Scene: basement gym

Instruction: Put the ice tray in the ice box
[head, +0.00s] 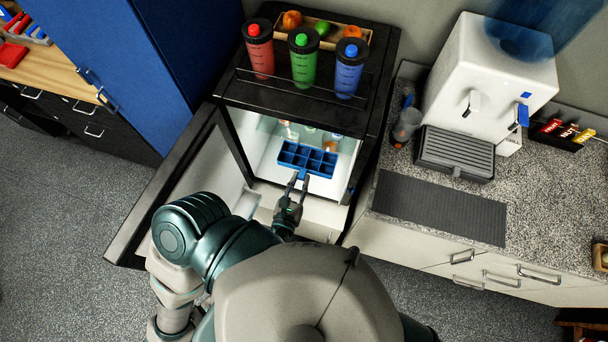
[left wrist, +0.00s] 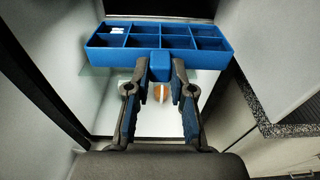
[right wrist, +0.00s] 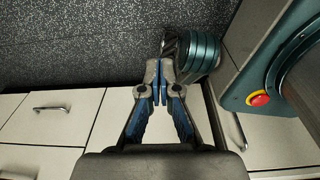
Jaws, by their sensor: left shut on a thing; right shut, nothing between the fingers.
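The blue ice tray (head: 306,158) with several square compartments is held level at the opening of the small black fridge, the ice box (head: 230,90), whose door (head: 185,180) stands open to the left. In the left wrist view the tray (left wrist: 158,57) lies across the fingertips, gripped by a tab on its near edge. My left gripper (head: 299,182) is shut on that tab. My right gripper (right wrist: 161,92) is shut and empty, near white cabinet drawers; in the head view it is hidden.
Three bottles, red (head: 260,55), green (head: 303,60) and blue (head: 350,68), stand on the fridge top before a fruit tray (head: 318,28). Small items sit inside the lit fridge. A water dispenser (head: 488,80) stands on the speckled counter (head: 540,190) at right.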

